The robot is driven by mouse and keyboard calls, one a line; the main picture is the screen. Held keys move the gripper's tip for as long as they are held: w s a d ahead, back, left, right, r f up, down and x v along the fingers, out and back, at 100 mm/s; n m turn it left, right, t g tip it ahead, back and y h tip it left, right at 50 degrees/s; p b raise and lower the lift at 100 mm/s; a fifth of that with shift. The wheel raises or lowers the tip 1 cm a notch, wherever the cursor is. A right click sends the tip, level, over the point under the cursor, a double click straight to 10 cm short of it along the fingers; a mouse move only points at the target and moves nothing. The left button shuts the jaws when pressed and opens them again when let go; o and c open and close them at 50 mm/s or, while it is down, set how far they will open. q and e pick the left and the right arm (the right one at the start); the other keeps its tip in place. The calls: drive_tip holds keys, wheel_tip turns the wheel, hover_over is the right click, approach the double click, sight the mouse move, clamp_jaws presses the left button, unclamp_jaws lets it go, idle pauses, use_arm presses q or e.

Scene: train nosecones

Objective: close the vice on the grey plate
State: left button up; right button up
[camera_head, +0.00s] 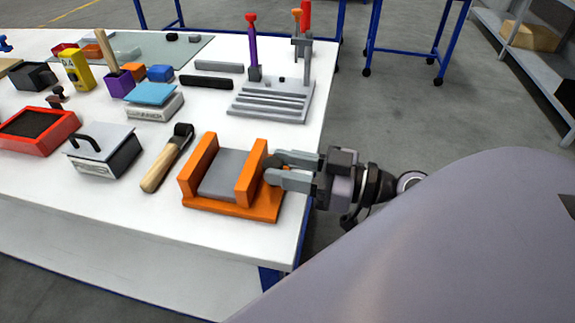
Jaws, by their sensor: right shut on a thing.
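The orange vice (231,210) stands near the front right corner of the white table. The grey plate (223,174) lies flat between its two upright jaws, the left jaw (197,166) and the right jaw (251,173). The plate fills nearly all the space between them; I cannot tell whether both jaws touch it. My right gripper (270,168) comes in from the right, with its fingers at the outer side of the right jaw, shut on a part of the vice there. The fingers hide the gripped part. My left gripper is out of view.
A wooden-handled tool (168,158) lies just left of the vice, beside a lidded box (104,151). A grey slotted fixture (270,100) with upright clamps stands behind. The table's right edge passes under my right gripper. Several small objects crowd the back left.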

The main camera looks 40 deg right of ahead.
drive_tip(key=m+t+h, duration=0.1)
drive_tip(key=m+t+h+p, duration=0.1)
drive_tip(key=h, duration=0.1)
drive_tip(key=shift+s+a+r, duration=0.15)
drive_tip(key=shift+a, duration=0.05)
drive_tip(key=shift+a+m+h+p, duration=0.1)
drive_tip(key=shift+m+h+p, duration=0.4)
drive_tip(key=shift+m+h, duration=0.15)
drive_tip(key=shift+t+h, duration=0.3)
drive_tip(key=shift+h, duration=0.05)
drive_tip(key=o, duration=0.7)
drive_tip(key=shift+o, duration=0.2)
